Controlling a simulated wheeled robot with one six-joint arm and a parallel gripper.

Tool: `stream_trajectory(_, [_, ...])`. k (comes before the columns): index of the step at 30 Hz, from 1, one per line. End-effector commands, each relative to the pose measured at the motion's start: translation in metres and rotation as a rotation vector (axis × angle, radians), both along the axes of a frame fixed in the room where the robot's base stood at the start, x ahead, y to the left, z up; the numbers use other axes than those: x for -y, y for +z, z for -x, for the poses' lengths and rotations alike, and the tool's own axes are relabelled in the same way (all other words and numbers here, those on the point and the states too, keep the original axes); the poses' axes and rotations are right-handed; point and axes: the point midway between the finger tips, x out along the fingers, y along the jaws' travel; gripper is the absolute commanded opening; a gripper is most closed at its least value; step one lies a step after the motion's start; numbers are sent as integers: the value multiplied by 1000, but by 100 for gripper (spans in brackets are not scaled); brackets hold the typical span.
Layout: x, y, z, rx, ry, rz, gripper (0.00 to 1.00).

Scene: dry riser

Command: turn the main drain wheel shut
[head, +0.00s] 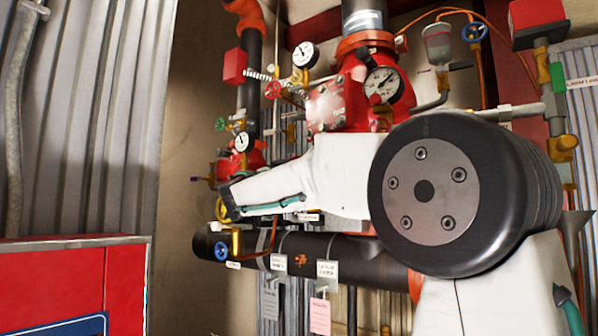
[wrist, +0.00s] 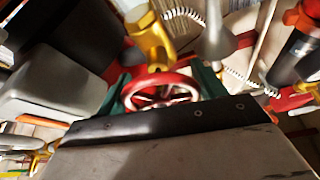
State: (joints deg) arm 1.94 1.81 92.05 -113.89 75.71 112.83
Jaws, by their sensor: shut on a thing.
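A red handwheel (wrist: 150,91) with pale spokes shows in the wrist view, just beyond the dark edge of my own wrist. My gripper (wrist: 164,84) has a green finger on each side of this wheel and is shut on it. The lower part of the wheel is hidden by my wrist. No label on this wheel can be read, so I cannot tell from lettering that it is the main drain wheel. In the head view my white arm covers the middle of the riser, and the gripper's fingers cannot be made out there.
A yellow valve body (wrist: 152,42) is close above the wheel in the wrist view. The head view shows pressure gauges (head: 382,84), a blue handwheel (head: 222,252) and a dark horizontal pipe (head: 345,258) with tags. A red cabinet (head: 60,285) stands at lower left.

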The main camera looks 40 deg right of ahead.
Motion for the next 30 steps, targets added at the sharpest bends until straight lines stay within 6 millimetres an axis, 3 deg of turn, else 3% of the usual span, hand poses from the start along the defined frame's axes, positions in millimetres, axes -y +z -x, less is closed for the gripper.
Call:
stream_trajectory(13, [1,-1,1,9,-3,-5,46])
stream_trajectory(14, [1,-1,1,9,-3,-5,78])
stream_trajectory(15, [1,0,1,9,-3,-5,89])
stream_trajectory(16, [1,0,1,9,-3,-5,91])
stream_trajectory(25, [-3,-1,0,7,1,-3,91])
stream_trajectory(30, [-22,-8,6,7,4,-4,91])
